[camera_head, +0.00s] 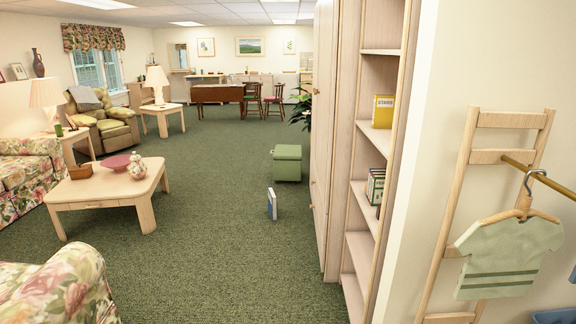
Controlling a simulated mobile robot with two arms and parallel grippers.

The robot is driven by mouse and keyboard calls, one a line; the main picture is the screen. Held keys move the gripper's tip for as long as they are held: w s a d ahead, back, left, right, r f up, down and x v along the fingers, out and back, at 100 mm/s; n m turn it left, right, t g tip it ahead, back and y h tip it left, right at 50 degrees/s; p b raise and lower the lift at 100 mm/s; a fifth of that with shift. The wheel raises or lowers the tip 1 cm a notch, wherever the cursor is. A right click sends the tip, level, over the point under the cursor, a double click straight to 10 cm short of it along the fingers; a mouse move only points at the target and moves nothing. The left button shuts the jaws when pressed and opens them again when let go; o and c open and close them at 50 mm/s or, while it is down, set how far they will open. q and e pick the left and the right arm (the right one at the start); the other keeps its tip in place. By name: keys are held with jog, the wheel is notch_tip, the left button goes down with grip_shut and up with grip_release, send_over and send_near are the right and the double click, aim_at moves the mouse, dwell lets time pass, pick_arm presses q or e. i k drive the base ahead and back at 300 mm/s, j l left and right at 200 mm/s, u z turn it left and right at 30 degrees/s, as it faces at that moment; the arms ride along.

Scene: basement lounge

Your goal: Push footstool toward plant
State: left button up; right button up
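The green footstool (287,163) stands on the green carpet in the middle distance, just left of the tall wooden cabinet. The plant (300,108) shows behind and slightly right of the footstool; its leaves stick out past the cabinet edge, and its pot and right side are hidden by the cabinet. There is a gap of floor between footstool and plant. Neither of my grippers is in view.
A blue-and-white book (271,204) stands upright on the floor in front of the footstool. A wooden coffee table (105,192) stands left, a floral armchair (62,290) lower left. A cabinet and bookshelf (361,170) border the right. Carpet (215,180) between is clear.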

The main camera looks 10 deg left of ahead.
aim_at(283, 170)
jog(key=i+j+u, duration=0.2)
jog(key=i, duration=0.3)
jog(key=i+j+u, duration=0.2)
jog(key=i, duration=0.3)
jog(key=i+j+u, duration=0.15)
jog(key=i, duration=1.15)
jog(key=i+l+u, duration=0.1)
jog(key=i, duration=0.6)
jog(key=i+l+u, duration=0.1)
jog(key=i, duration=0.65)
jog(key=i+u, duration=0.15)
jog(key=i, duration=0.55)
jog(key=i+u, duration=0.15)
jog(key=i, duration=0.5)
jog(key=i+l+u, duration=0.15)
jog(key=i, duration=0.55)
jog(key=i+z, duration=0.1)
jog(key=i, duration=0.4)
jog(key=i+j+z, duration=0.1)
jog(key=i, duration=0.45)
jog(key=i+z, duration=0.25)
jog(key=z, duration=0.2)
jog(key=i+j+z, duration=0.15)
jog(key=z, duration=0.25)
jog(key=i+j+z, duration=0.2)
jog(key=z, duration=0.25)
jog(key=i+j+z, duration=0.25)
jog(key=z, duration=0.15)
